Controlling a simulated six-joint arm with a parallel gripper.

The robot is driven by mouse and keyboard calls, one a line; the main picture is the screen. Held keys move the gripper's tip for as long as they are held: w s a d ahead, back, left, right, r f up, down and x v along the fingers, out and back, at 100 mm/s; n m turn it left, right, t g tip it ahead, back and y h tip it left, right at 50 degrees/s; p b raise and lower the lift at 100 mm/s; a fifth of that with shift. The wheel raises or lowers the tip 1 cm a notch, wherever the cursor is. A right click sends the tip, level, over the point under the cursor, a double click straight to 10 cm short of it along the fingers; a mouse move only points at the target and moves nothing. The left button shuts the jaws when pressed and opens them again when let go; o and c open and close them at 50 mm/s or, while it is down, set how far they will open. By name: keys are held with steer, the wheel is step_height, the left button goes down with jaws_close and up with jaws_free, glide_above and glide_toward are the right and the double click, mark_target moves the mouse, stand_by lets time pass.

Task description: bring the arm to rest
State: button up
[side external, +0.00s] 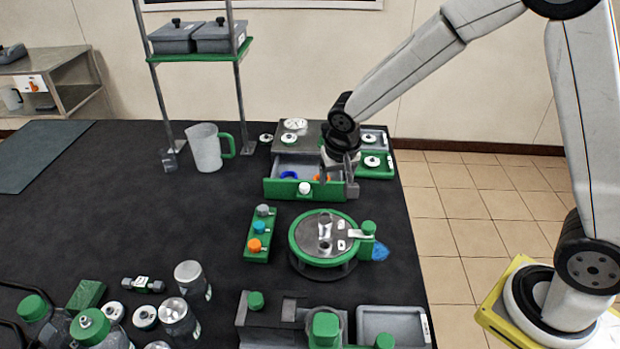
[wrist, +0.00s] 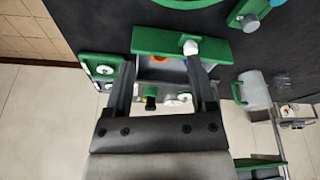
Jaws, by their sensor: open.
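My gripper (side external: 338,186) hangs above the right part of an open drawer with a green front (side external: 290,188), at the far right of the black table. In the wrist view my gripper (wrist: 165,62) shows two dark fingers spread apart with nothing held between them. The green drawer front (wrist: 165,41) with its white knob (wrist: 190,47) lies just beyond the fingertips. An orange item (side external: 321,177) and a blue ring (side external: 289,175) are in the drawer. Whether the fingers touch the drawer cannot be told.
A round green-rimmed turntable (side external: 305,241) and a green strip with coloured knobs (side external: 258,246) stand nearer. A jug (side external: 206,150) and a shelf rack (side external: 202,56) are at the back. Jars (side external: 188,280) crowd the front left. The table's middle left is clear.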

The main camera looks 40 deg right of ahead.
steer(key=s+d+n+y, duration=0.1)
steer(key=s+n, duration=0.4)
steer(key=s, duration=1)
steer(key=shift+s+d+r+y, duration=0.25)
steer(key=shift+d+y, duration=0.15)
steer(key=shift+d, duration=0.05)
